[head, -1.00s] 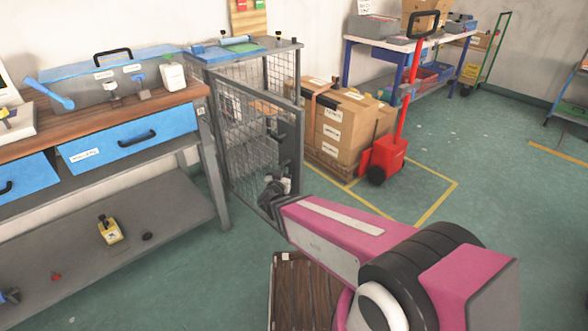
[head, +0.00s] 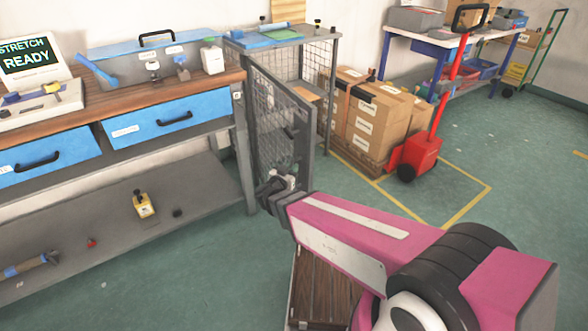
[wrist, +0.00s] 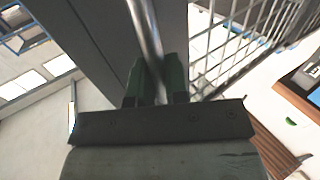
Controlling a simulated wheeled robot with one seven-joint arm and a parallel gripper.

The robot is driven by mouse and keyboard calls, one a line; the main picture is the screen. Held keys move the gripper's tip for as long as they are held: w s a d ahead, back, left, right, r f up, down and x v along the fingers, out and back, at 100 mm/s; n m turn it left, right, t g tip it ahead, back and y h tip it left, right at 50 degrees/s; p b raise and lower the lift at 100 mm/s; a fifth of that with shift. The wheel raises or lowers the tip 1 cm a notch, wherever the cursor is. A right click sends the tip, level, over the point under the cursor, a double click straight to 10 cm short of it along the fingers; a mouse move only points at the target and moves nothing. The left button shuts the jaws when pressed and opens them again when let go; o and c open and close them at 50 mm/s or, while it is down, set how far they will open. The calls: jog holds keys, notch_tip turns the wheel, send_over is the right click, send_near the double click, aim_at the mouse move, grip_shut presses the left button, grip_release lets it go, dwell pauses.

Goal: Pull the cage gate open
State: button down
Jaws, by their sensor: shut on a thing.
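The cage gate (head: 273,110) is a grey-framed mesh door on the metal cage (head: 334,100). It stands ajar, its right edge swung out towards me, with a gap to the cage's right post. My gripper (head: 276,184) is at the lower part of the gate in the head view. In the wrist view my gripper's dark green fingers (wrist: 157,82) are shut on a shiny metal bar, the gate handle (wrist: 148,35), beside a wide grey frame. The exact contact in the head view is hidden by the gripper.
A workbench (head: 190,85) with blue drawers stands left of the cage. Stacked cardboard boxes (head: 365,122) and a red hand truck (head: 420,150) stand to the right. A dark wooden-topped item (head: 325,290) is below my arm. Green floor (head: 230,270) is clear in front of the bench.

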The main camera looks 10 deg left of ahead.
jog(key=shift+w+a, duration=0.25)
jog(key=c, duration=1.2)
grip_release()
jog(key=shift+o, duration=0.2)
jog(key=shift+d, duration=0.1)
jog(key=shift+s, duration=0.1)
jog(key=shift+s, duration=0.1)
jog(key=v, duration=1)
jog(key=shift+s+a, duration=0.2)
jog(key=shift+s, duration=0.05)
